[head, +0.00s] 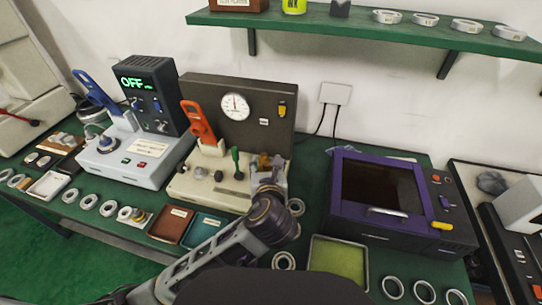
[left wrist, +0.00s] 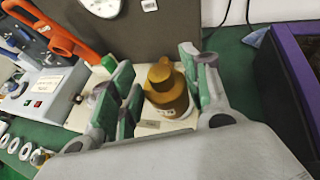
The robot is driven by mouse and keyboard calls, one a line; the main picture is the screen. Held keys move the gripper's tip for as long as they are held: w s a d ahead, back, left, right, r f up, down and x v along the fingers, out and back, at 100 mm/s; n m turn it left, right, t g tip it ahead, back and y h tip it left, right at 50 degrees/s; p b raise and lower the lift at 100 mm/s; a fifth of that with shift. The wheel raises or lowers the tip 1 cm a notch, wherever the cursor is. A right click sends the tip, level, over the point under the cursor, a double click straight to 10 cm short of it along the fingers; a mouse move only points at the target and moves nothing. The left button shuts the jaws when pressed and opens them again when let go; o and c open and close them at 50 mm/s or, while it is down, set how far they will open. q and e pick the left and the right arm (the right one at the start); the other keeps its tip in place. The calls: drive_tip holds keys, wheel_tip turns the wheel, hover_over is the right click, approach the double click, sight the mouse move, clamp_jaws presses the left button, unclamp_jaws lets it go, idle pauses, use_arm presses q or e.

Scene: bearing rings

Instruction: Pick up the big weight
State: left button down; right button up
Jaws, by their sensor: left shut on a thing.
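The big weight is a brass, stepped cylinder with a knob top. In the left wrist view the weight (left wrist: 168,92) stands upright between the green-padded fingers of my left gripper (left wrist: 160,95). In the head view the weight (head: 265,160) shows only in part, behind the fingers. My left gripper (head: 268,172) is shut on it at the right side of the beige tester base (head: 210,190). Whether the weight's bottom touches the base is hidden. My right gripper is in neither view.
The tester's dark panel with a round gauge (head: 236,106) stands behind the gripper, and an orange lever (head: 198,120) stands to the left. A purple-framed oven (head: 385,195) is at right. Bearing rings (head: 284,261), trays (head: 170,224) and a smaller brass piece (head: 140,215) line the front.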

use_arm(q)
drive_tip(key=shift+s+a+r, duration=0.1)
drive_tip(key=shift+s+a, duration=0.15)
drive_tip(key=shift+s, duration=0.9)
drive_tip(key=shift+s+a, duration=0.2)
drive_tip(key=shift+s, duration=0.9)
drive_tip(key=shift+r, duration=0.1)
